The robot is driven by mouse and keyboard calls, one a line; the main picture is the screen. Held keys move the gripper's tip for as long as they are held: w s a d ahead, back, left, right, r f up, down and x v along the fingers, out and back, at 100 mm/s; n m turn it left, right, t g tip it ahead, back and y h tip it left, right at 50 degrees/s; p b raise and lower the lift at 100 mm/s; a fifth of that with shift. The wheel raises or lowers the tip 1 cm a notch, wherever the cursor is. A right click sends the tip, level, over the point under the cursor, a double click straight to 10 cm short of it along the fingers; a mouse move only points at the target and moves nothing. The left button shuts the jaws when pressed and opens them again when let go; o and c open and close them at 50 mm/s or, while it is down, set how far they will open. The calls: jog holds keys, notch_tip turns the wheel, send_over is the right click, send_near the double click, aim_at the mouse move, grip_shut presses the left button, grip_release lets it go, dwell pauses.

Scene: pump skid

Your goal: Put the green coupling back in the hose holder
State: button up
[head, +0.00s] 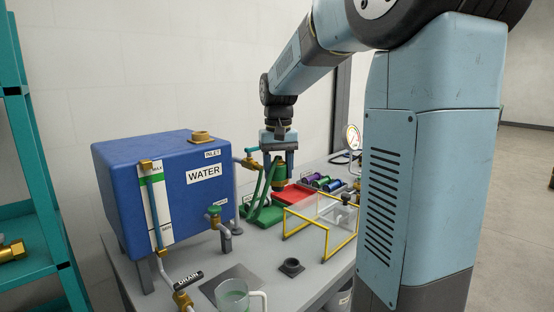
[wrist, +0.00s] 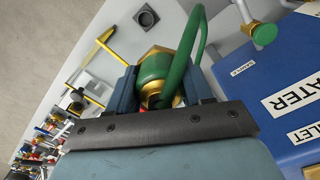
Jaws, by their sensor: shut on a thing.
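My gripper (head: 279,160) points down beside the blue tank and is shut on the green coupling (head: 279,179), a brass fitting with a green band. In the wrist view the coupling (wrist: 155,75) sits between the two blue fingers, its green hose (wrist: 190,50) looping up and away. In the head view the hose (head: 260,182) hangs down left of the gripper.
The blue water tank (head: 150,180) with taps stands close on the left. A clear guard with a yellow frame (head: 325,240) is at the right front. A red tray (head: 295,195) and several coloured cylinders (head: 322,182) lie behind. A glass jug (head: 233,293) stands at the front.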

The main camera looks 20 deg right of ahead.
jog(key=d+f, duration=0.2)
jog(key=f, duration=0.7)
jog(key=s+d+f+m, duration=0.1)
jog(key=d+f, duration=0.1)
jog(key=f, duration=0.7)
jog(key=shift+f, duration=0.15)
jog(key=shift+s, duration=0.1)
dwell(0.4)
jog(key=shift+s+r+n+g, duration=0.1)
jog(key=shift+r+n+g, duration=0.1)
jog(key=shift+n+g, duration=0.1)
jog(key=shift+f, duration=2.55)
jog(key=shift+f, duration=1.75)
jog(key=o, duration=1.3)
jog(key=shift+o, duration=0.2)
